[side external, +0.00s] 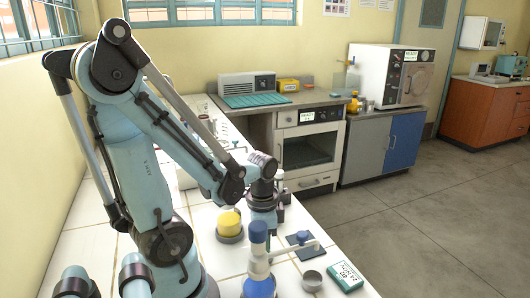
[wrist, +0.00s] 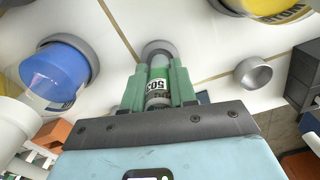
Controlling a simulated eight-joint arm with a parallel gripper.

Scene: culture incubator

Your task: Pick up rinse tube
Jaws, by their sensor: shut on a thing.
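My gripper (wrist: 158,75) has its green fingers shut on a slim grey tube with a white printed label, which I take to be the rinse tube (wrist: 157,88). The far end of the tube points at a round grey holder (wrist: 154,46) on the white tiles; I cannot tell whether it is seated in it or clear of it. In the side external view my gripper (side external: 264,215) is low over the bench, and the tube there is too small and covered to make out.
A blue-topped container (wrist: 55,78) stands left of the tube, and a yellow-topped one (side external: 229,222) stands nearby. A small metal cup (wrist: 254,74) is to the right. A blue-and-white bottle (side external: 258,262) and a green labelled box (side external: 346,275) stand near the front edge.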

